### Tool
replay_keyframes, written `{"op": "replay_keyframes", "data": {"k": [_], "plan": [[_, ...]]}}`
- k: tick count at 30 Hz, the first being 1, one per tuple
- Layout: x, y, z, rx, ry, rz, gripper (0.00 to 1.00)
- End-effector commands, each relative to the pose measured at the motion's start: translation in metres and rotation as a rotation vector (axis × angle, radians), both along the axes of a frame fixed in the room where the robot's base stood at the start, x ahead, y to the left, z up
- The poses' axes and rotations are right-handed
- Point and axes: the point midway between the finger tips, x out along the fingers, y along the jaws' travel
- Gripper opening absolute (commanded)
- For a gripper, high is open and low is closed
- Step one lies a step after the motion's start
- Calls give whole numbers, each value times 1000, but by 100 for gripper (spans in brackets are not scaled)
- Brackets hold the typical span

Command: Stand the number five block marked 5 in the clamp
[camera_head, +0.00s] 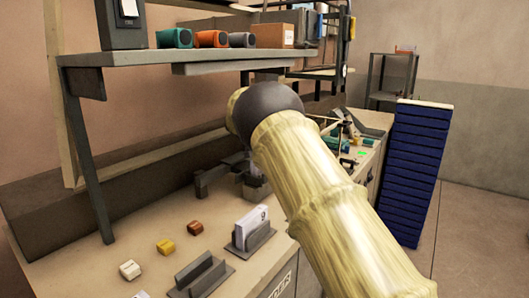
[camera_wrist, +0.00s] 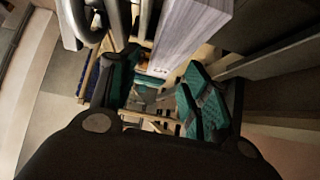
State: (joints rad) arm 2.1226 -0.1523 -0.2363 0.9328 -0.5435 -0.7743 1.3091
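In the wrist view, my gripper (camera_wrist: 160,65) has dark fingers with teal pads. A thick white block of pages (camera_wrist: 192,35) lies between the fingertips and looks held there. Its lower end has a small reddish mark; I cannot read a number on it. In the head view, my yellow arm hides the gripper and this block. A dark metal fixture on the bench (camera_head: 218,172), apparently the clamp, is partly hidden behind the arm. Another white block (camera_head: 252,222) marked 9 stands upright in a dark holder (camera_head: 250,240). A nearer dark holder (camera_head: 201,276) is empty.
White (camera_head: 130,270), yellow (camera_head: 165,246) and brown (camera_head: 195,227) small blocks lie on the bench. A grey shelf (camera_head: 180,56) with teal and orange items overhangs its back. A tall blue stack (camera_head: 417,170) stands at the right.

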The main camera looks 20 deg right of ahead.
Motion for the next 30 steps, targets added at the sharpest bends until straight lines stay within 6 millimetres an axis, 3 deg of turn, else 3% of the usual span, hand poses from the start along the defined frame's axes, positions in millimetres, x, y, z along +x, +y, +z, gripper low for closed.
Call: {"op": "replay_keyframes", "data": {"k": [11,30], "plan": [[0,1,18,1,-1,0,48],[-46,59,81,0,-3,1,48]]}}
